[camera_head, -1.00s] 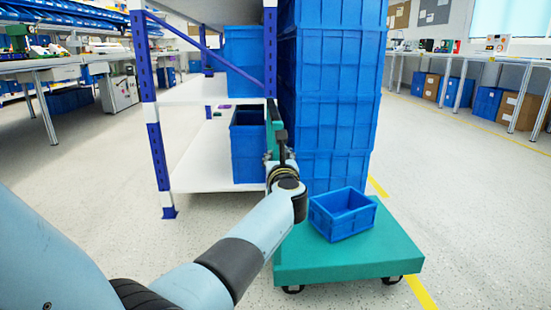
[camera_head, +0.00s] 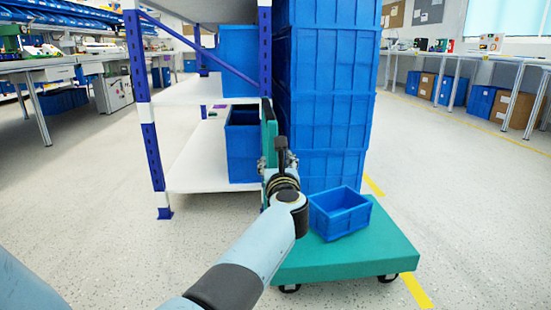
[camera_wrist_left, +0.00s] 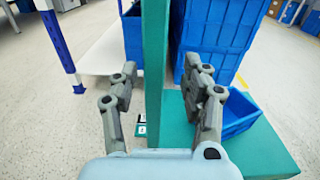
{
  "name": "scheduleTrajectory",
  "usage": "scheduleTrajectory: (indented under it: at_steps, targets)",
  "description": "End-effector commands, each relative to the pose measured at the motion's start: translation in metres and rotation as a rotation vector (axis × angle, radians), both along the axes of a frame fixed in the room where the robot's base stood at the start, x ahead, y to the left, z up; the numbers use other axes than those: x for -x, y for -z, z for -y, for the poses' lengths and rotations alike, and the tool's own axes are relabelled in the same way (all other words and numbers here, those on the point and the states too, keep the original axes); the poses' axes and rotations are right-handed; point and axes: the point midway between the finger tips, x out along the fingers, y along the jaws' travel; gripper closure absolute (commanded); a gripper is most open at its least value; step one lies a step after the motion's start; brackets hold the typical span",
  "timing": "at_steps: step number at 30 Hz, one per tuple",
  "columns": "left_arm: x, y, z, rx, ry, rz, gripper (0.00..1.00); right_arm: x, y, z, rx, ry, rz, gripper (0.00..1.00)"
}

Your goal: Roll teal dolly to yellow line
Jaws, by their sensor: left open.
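The teal dolly (camera_head: 350,252) is a flat platform on dark casters, right of the shelf, with a teal upright (camera_head: 269,140) at its left side. A small blue bin (camera_head: 340,214) sits on it. The yellow line (camera_head: 416,290) runs along the floor and shows at the dolly's front right and behind it. My left gripper (camera_head: 277,163) is at the upright. In the left wrist view its open fingers (camera_wrist_left: 160,75) stand on both sides of the upright (camera_wrist_left: 155,105), with visible gaps. Contact is unclear. My right gripper is not in view.
A tall stack of blue crates (camera_head: 325,95) rises behind the small bin; whether it rests on the dolly is unclear. A white-and-blue shelf (camera_head: 205,178) stands close on the left. Floor at right (camera_head: 465,200) is clear, with workbenches (camera_head: 480,58) beyond.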

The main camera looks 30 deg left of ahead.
Motion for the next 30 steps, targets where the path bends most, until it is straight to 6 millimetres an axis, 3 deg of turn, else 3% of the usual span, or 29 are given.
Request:
scheduleTrajectory:
  at_steps: [7, 23, 26, 30]
  targets:
    - [0.027, 0.0, 0.018, 0.001, 0.001, -0.001, 0.53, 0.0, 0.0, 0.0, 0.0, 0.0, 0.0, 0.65]
    - [0.03, 0.0, 0.019, -0.006, 0.004, -0.001, 0.53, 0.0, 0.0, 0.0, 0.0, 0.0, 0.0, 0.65]
    - [0.036, -0.001, 0.023, -0.093, 0.055, -0.024, 0.53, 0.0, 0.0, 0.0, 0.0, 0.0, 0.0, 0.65]
    - [0.063, 0.0, 0.051, -0.489, 0.284, -0.131, 0.53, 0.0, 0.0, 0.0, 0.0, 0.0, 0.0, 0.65]
